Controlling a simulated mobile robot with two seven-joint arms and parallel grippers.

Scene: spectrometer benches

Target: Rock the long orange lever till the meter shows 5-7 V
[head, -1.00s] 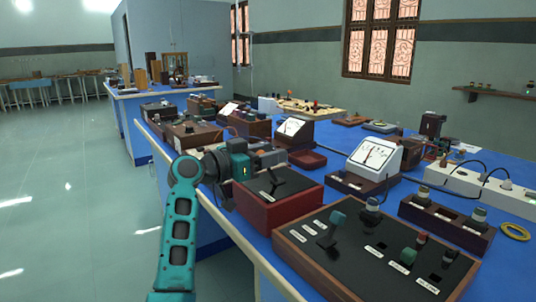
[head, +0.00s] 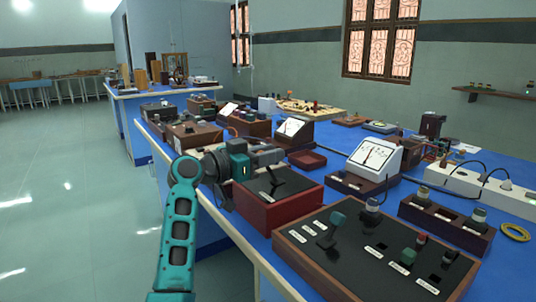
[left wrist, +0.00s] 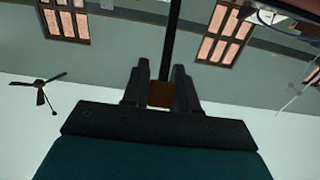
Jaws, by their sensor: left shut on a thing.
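My left gripper (head: 268,157) is above the red-sided box (head: 284,209) with a black top. In the left wrist view its two dark fingers (left wrist: 161,92) are shut on an orange-brown block (left wrist: 161,95), which seems to be the grip of the long orange lever. A dark rod (left wrist: 172,38) runs on from this grip. In the head view the lever's dark shaft (head: 271,180) stands tilted on the box top; its grip is hidden by the gripper. A white-faced meter (head: 375,155) stands to the right, its needle too small to read surely. My right gripper is not in view.
A second meter (head: 292,128) stands behind the gripper. A white power strip (head: 460,182) lies at right. The floor at left is clear.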

